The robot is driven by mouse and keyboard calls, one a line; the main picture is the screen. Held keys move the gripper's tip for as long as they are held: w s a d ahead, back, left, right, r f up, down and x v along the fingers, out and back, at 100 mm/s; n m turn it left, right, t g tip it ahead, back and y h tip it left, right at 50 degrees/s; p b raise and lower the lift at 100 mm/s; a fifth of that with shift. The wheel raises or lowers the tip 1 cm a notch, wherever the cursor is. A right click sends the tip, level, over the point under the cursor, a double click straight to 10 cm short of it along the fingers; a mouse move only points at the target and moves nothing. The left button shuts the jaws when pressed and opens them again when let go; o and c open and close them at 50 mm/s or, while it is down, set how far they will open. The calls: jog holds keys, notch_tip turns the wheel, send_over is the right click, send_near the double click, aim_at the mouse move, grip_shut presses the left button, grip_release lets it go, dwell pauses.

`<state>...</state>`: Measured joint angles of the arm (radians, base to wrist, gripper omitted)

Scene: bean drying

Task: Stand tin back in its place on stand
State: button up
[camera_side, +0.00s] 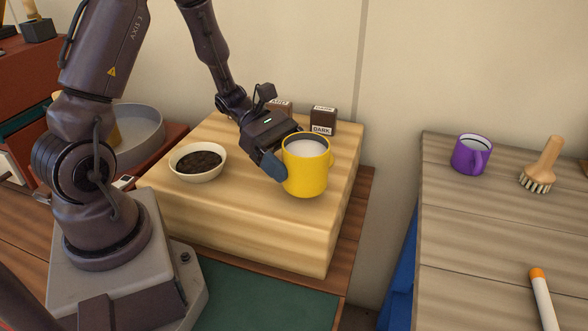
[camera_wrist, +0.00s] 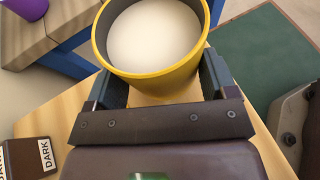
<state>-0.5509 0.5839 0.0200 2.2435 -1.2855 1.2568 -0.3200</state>
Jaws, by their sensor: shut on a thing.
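A yellow mug-shaped tin (camera_side: 306,176) with white contents is upright over the right part of a pale wooden block (camera_side: 240,222), which may be the stand. I cannot tell whether its base touches the block. My gripper (camera_side: 285,167) is shut on the tin. In the wrist view the tin (camera_wrist: 160,82) sits between the two fingers of my gripper (camera_wrist: 163,88), with its round opening facing up. The tin's lower part is hidden there. A handle shows on its right in the side view.
A white bowl of dark grains (camera_side: 198,162) stands left on the block. Brown DARK-labelled blocks (camera_side: 323,120) stand at the back. Right, across a gap, a table (camera_side: 470,240) holds a purple mug (camera_side: 471,155), a brush (camera_side: 542,166) and a white stick (camera_side: 544,300). A grey tub (camera_side: 140,148) is left.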

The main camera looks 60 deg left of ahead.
jog(key=shift+f, duration=1.1)
jog(key=o, duration=1)
jog(key=shift+f, duration=0.1)
